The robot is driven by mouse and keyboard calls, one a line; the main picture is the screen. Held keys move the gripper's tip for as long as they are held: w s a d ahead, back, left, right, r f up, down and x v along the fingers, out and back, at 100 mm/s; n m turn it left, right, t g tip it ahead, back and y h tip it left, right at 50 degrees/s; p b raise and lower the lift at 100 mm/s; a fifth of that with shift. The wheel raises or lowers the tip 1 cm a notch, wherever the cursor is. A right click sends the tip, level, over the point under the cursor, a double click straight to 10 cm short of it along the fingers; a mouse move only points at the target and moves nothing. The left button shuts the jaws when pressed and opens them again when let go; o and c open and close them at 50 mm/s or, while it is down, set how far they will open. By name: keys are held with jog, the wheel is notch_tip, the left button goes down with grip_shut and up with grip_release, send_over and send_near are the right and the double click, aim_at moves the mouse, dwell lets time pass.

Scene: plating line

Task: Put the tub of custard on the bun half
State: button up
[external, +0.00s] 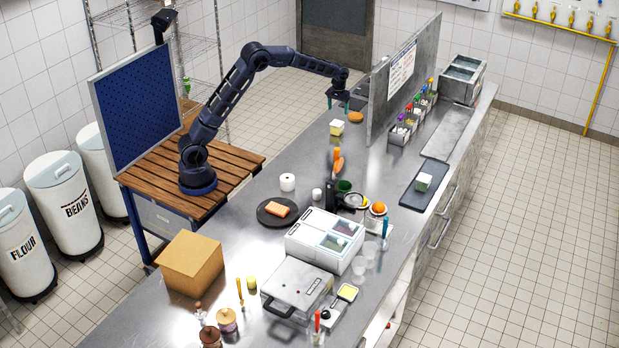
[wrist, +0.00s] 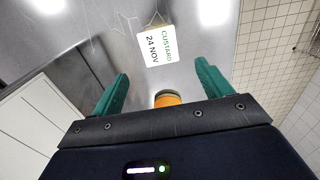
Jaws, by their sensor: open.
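The custard tub (external: 337,127) is a small pale, boxy tub on the steel counter, left of the partition. In the wrist view its white face (wrist: 156,46) reads CUSTARD 24 NOV, beyond my fingertips. An orange-brown round piece (external: 356,116), which looks like the bun half, lies on the counter a little behind and right of the tub. It shows partly in the wrist view (wrist: 168,98), its lower part hidden by my gripper. My gripper (external: 337,103) is open and empty, above and behind the tub; its green fingers (wrist: 162,74) are apart, touching neither.
A grey upright partition (external: 403,82) stands close to the right of the bun half. A dark plate (external: 262,217) and a white appliance (external: 324,240) stand nearer. Counter left of the tub is clear.

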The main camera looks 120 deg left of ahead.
jog(key=shift+r, duration=0.15)
jog(key=shift+w+d+r, duration=0.1)
jog(key=w+d+r+m, duration=0.25)
jog(key=d+r, duration=0.25)
jog(key=d, duration=0.4)
jog(key=w+d+r+m, duration=0.1)
jog(key=w+d+r, duration=0.2)
jog(key=d+r, duration=0.45)
jog(key=s+d+r+m+t, duration=0.1)
jog(key=d+r+m, duration=0.15)
jog(key=d, duration=0.95)
jog(key=s+d+r+m+t, duration=0.15)
jog(key=d+r, duration=0.25)
jog(key=d, duration=0.7)
jog(key=s+d+f+m+t, duration=0.1)
jog(key=s+d+m, duration=0.4)
jog(key=s+d, duration=0.5)
jog(key=s+d+f+m+t, duration=0.1)
jog(key=s+d+m, duration=0.4)
jog(key=s+d, duration=0.6)
jog(key=d+f, duration=0.1)
jog(key=d, duration=0.5)
jog(key=shift+s+d, duration=0.25)
jog(key=shift+s, duration=0.05)
jog(key=shift+o, duration=0.4)
jog(key=shift+s+d+f+m, duration=0.2)
jog(key=shift+s+f+m, duration=0.05)
jog(key=shift+s+f, duration=0.1)
